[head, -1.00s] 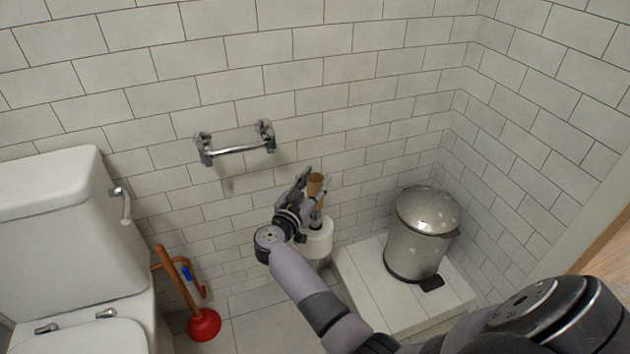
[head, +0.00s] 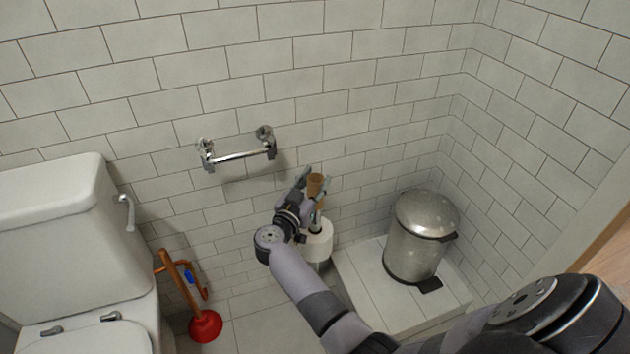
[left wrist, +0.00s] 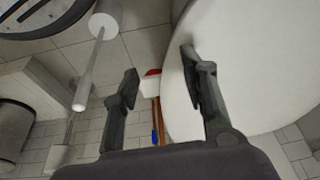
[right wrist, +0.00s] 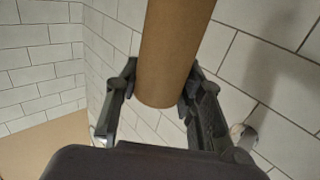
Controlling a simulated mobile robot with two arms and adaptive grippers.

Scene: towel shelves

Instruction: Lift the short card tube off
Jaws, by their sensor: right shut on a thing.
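The short card tube (head: 316,184) is brown and held upright in my right gripper (head: 309,183), above a white roll (head: 317,243) on a stand. In the right wrist view the tube (right wrist: 172,50) sits between the two fingers of the right gripper (right wrist: 160,88), which are shut on its sides. Its lower end shows clear there. In the head view the fingers partly hide the tube. My left gripper (left wrist: 165,95) shows only in the left wrist view, open and empty, with its fingers wide apart near the white toilet.
A metal bin (head: 420,235) stands on a tiled ledge (head: 365,292) at right. An empty chrome holder (head: 240,154) is on the wall. A red plunger (head: 205,325) and the toilet (head: 75,235) are at left.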

